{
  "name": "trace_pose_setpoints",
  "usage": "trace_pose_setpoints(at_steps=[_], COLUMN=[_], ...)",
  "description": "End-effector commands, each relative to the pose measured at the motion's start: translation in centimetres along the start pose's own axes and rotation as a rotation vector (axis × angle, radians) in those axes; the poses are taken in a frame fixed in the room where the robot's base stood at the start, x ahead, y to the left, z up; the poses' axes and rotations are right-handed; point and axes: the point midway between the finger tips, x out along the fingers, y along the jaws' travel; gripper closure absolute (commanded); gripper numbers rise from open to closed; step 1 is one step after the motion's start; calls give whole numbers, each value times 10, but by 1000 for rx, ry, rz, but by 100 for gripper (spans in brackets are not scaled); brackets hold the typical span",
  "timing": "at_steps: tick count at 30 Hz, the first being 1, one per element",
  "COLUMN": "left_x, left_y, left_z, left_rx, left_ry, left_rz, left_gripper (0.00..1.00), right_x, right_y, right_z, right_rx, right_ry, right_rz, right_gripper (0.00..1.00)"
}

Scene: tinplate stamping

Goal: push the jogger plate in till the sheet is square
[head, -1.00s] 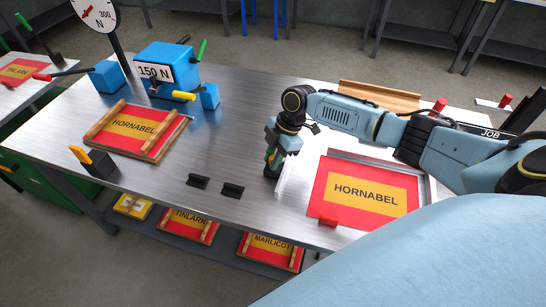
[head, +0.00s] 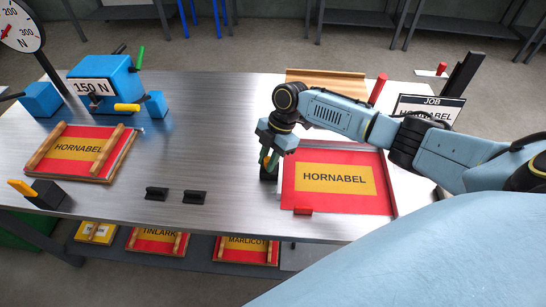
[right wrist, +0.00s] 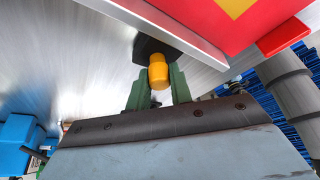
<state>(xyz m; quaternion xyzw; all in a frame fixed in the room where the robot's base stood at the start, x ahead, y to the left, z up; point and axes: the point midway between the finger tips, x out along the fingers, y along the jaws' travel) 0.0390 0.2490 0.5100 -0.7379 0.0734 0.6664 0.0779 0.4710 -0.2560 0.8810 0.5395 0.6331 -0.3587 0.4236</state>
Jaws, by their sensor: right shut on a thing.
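The sheet (head: 338,198), red with a yellow HORNABEL panel, lies flat at the right of the bench and looks nearly in line with the metal rails along its back and right sides. My right gripper (head: 267,172) is low at the sheet's left edge. In the right wrist view its green fingers (right wrist: 158,88) are shut on a yellow knob (right wrist: 158,70) on a dark block. A pale metal strip, the jogger plate (right wrist: 178,30), lies between that block and the red sheet. In the head view my gripper mostly hides the plate. My left gripper is not in view.
A red block (head: 303,210) stands at the sheet's front edge. Two small black blocks (head: 157,194) lie left of my gripper. A framed HORNABEL panel (head: 75,170) and a blue 150 N device (head: 120,75) are farther left. The bench's middle is clear.

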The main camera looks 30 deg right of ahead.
Motion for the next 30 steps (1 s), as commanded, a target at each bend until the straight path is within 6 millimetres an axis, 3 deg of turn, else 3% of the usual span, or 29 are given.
trace_pose_setpoints(at_steps=[9,10,15,25,30], left_x=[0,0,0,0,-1], left_y=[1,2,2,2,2], left_z=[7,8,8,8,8], left_rx=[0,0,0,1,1], left_ry=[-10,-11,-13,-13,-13], left_rz=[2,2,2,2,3], left_gripper=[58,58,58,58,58], right_x=[-1,-1,-1,-3,-25], right_y=[-3,-3,-3,-2,-1], right_z=[4,4,4,3,3], right_rx=[1,2,3,2,0], right_ry=[-4,-4,-4,-2,-3], right_rz=[-7,-7,-6,-3,0], right_gripper=[100,76,57,57,57])
